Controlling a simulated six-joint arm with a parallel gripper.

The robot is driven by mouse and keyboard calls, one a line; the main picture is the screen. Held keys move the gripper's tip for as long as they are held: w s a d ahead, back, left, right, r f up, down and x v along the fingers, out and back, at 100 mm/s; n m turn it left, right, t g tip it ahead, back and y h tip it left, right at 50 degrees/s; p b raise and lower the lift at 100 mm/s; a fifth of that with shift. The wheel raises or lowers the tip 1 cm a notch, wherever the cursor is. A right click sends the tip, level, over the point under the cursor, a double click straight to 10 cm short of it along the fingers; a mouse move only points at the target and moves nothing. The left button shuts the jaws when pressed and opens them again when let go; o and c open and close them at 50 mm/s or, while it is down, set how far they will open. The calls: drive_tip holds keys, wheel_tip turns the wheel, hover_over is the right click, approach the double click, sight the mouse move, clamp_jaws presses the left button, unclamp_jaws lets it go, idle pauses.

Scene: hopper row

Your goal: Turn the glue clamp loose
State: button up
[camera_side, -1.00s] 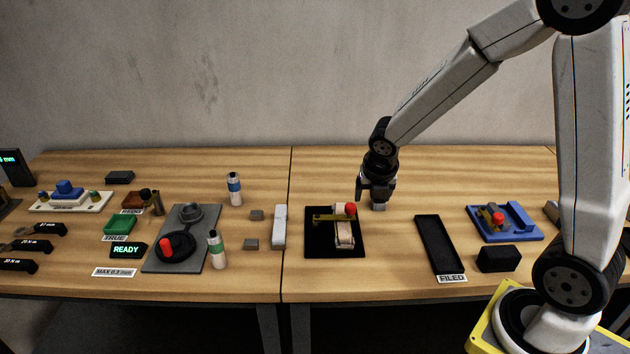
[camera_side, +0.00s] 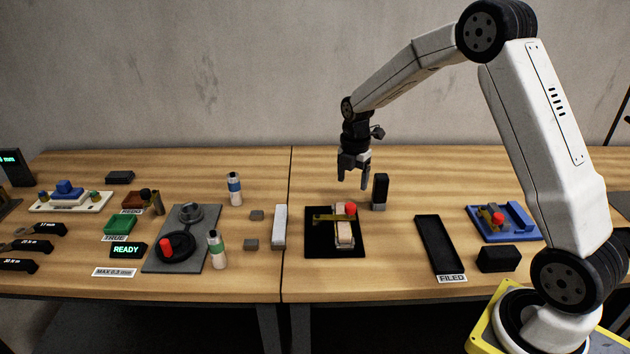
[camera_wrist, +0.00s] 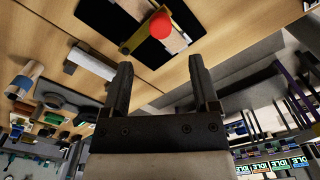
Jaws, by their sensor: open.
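The glue clamp (camera_side: 330,217) sits on a black plate (camera_side: 316,247) in the middle of the table. It has a brass-coloured bar and a red knob (camera_side: 350,208) at its right end, over a pale block (camera_side: 345,231). In the wrist view the red knob (camera_wrist: 161,25) and the brass bar (camera_wrist: 133,42) show at the top, beyond my fingertips. My gripper (camera_side: 353,183) is open and empty, pointing down above and behind the clamp, apart from it. In the wrist view my gripper (camera_wrist: 161,72) has its two fingers spread.
A black upright block (camera_side: 380,190) on a grey foot stands just right of my gripper. A long black tray (camera_side: 438,243) labelled FILED lies right of the clamp. A pale bar (camera_side: 279,227) lies to its left. A blue fixture (camera_side: 518,222) with a red knob stands further right.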

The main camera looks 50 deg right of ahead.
sight(351, 205)
drive_tip(key=shift+f, duration=0.15)
drive_tip(key=shift+f, duration=3.75)
clamp_jaws()
